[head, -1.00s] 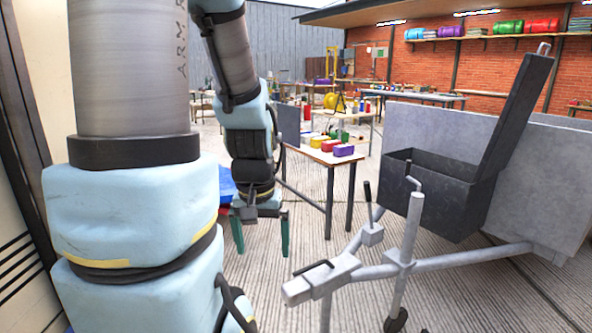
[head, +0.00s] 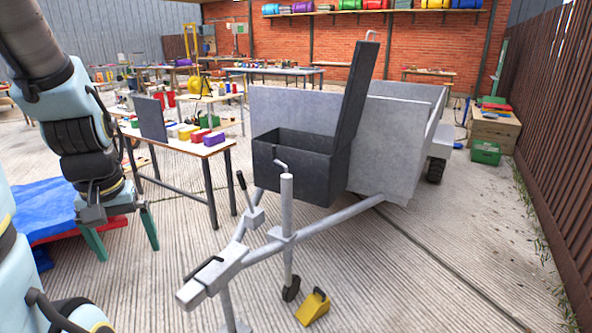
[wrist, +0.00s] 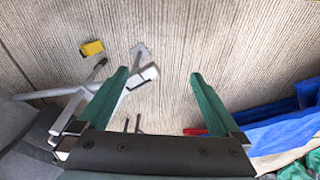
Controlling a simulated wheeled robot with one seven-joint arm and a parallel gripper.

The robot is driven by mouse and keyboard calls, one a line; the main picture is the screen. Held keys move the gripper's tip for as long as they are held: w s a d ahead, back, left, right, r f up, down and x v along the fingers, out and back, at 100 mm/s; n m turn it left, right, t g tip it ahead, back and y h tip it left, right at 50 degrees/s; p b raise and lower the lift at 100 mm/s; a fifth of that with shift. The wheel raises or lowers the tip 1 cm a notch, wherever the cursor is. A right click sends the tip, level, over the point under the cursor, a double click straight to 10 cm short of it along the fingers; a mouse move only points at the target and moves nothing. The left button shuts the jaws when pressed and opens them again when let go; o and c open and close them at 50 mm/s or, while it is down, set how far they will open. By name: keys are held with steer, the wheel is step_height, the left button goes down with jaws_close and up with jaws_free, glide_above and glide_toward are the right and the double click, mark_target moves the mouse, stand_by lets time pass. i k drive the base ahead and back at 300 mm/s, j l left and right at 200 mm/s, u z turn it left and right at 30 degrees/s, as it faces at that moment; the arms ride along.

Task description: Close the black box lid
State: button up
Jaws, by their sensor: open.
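The black box (head: 290,168) is mounted on the trailer's front frame in the head view. Its lid (head: 356,97) stands raised, nearly upright and leaning slightly back, along the box's right side. My gripper (head: 122,236) is at the left of the head view, well apart from the box and the lid. Its green fingers point down, open and empty. In the wrist view the gripper (wrist: 155,95) is spread over bare concrete. The box and lid are not clearly visible there.
The grey trailer (head: 390,150) stands behind the box, its drawbar and jockey wheel (head: 290,288) in front. A yellow wheel chock (head: 312,307) lies by the wheel. A table (head: 190,143) with coloured boxes stands left. Blue and red mats (head: 45,205) lie beneath my arm. Concrete is open at right.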

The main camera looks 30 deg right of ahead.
mark_target(365, 54)
steer(key=i+l, duration=0.1)
steer(key=l, duration=0.55)
steer(key=i+l, duration=0.1)
steer(key=l, duration=0.5)
steer(key=i+l+u, duration=0.1)
steer(key=l, duration=0.55)
steer(key=i+l, duration=0.1)
steer(key=l, duration=0.5)
